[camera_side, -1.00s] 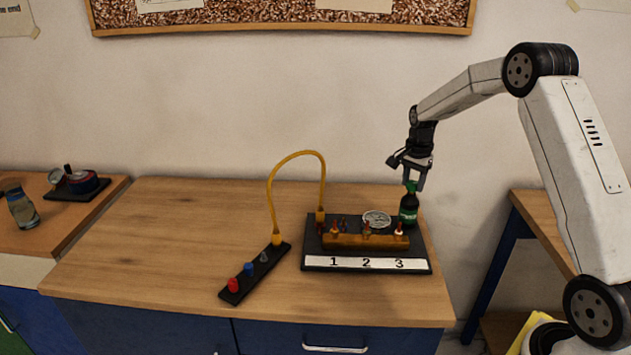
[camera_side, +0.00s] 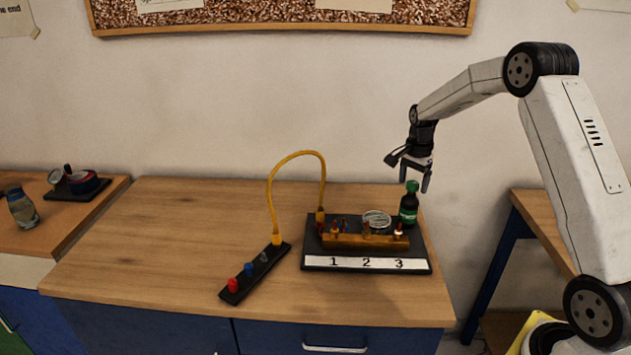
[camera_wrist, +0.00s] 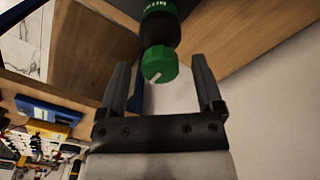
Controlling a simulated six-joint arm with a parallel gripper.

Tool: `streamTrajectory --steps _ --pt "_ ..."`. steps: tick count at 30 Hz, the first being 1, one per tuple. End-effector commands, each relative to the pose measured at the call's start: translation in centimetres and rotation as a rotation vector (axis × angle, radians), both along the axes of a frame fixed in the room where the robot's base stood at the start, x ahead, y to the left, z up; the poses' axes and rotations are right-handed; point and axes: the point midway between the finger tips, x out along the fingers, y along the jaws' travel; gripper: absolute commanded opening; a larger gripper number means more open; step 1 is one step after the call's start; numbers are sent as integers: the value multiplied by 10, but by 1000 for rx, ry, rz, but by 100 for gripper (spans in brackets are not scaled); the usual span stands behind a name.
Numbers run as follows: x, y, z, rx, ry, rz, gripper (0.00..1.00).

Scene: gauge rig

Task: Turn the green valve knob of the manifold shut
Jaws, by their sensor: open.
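The green valve knob (camera_side: 411,186) tops a dark upright body with a green band, at the back right of the manifold (camera_side: 315,260). In the wrist view the knob (camera_wrist: 160,64) shows a white pointer mark slanting to the lower left. My gripper (camera_side: 414,183) points down at the knob with its jaws open. In the wrist view the fingers of my gripper (camera_wrist: 160,72) stand left and right of the knob with a gap on both sides. I see no contact. How far the fingertips reach down beside the knob is hard to tell.
The manifold has a round silver dial (camera_side: 376,217), a brown bar (camera_side: 345,241) with several small fittings, and a strip numbered 1, 2, 3. A yellow hose (camera_side: 270,190) arches to a black strip with coloured knobs (camera_side: 240,287). The bench left of these is clear.

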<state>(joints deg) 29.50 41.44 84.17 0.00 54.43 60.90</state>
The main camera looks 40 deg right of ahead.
Motion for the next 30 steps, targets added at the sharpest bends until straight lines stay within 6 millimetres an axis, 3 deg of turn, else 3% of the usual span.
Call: streamTrajectory --steps 19,30 --pt "1 0 68 -2 -4 -1 85" --pt "0 0 77 -1 -2 -1 85"
